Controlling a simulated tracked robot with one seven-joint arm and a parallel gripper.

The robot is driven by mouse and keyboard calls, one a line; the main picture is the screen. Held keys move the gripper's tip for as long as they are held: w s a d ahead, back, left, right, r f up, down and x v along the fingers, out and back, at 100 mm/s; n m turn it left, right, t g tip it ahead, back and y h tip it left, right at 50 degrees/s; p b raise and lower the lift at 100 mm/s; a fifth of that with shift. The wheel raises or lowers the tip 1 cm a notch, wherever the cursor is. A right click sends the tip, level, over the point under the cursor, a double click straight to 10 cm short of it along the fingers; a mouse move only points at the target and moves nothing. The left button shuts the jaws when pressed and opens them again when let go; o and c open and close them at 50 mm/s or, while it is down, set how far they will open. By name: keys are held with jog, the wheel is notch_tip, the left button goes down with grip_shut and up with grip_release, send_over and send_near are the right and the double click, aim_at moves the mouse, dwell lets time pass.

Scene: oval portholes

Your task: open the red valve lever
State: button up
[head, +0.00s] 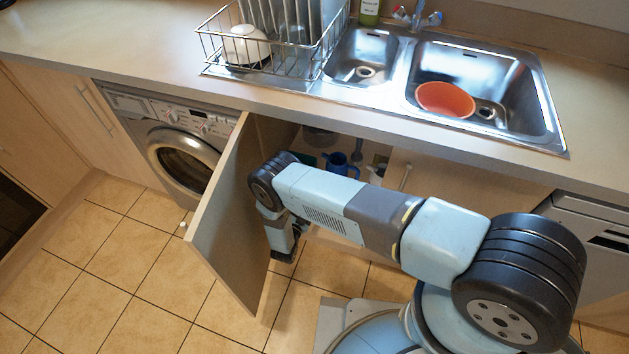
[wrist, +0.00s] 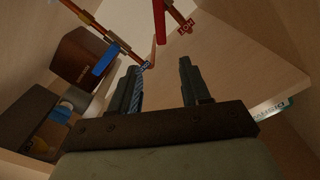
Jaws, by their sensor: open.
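The red valve lever (wrist: 159,20) shows at the top of the wrist view as a narrow upright bar, by a copper pipe with a red tag (wrist: 186,28). It lies beyond my fingertips, roughly in line with the gap between them, and nothing touches it. My gripper (wrist: 162,78) is open with nothing between its two dark fingers. In the head view my gripper (head: 284,252) hangs low, by the open cabinet door. The red lever is hidden in the head view.
A blue lever (wrist: 104,60) on another copper pipe is left of my fingers. A brown box (wrist: 84,57) stands left. The open cabinet door (head: 228,215) is left of my gripper; a blue jug (head: 342,164) stands inside the cabinet. The sink counter (head: 470,140) is above.

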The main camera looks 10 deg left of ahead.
jog(key=w+d+m, duration=0.1)
jog(key=w+d, duration=0.1)
jog(key=w, duration=1.1)
jog(key=shift+w, duration=0.25)
jog(key=shift+d, duration=0.1)
jog(key=shift+c, duration=0.4)
grip_shut()
jog(key=shift+s, duration=0.1)
